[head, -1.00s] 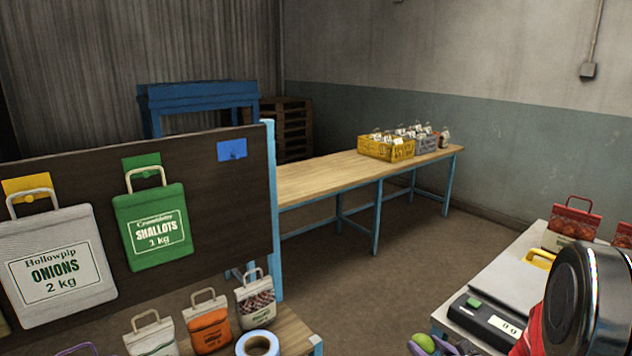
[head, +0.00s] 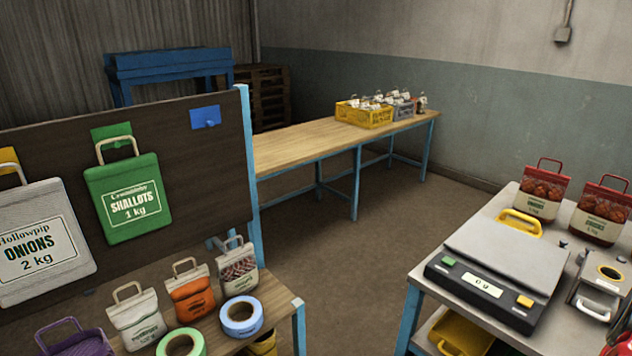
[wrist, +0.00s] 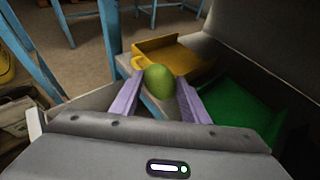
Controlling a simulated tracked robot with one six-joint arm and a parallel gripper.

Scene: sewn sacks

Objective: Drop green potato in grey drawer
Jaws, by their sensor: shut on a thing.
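The green potato (wrist: 160,82) is held between the two purple fingers of my gripper (wrist: 157,97) in the wrist view. The gripper is shut on it, with the potato bulging up between the fingertips. Below and beyond it are an open yellow drawer (wrist: 185,54) and, to the right, an open green drawer (wrist: 225,112). I cannot make out the grey drawer for certain in either view. The gripper and potato are out of sight in the head view.
In the head view, a bench on the right bears a scale (head: 500,262) and two red sacks (head: 541,193). A yellow drawer (head: 461,330) pokes out below its top. Small sacks (head: 190,293) and tape rolls (head: 242,316) stand on the left table. Open floor lies between them.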

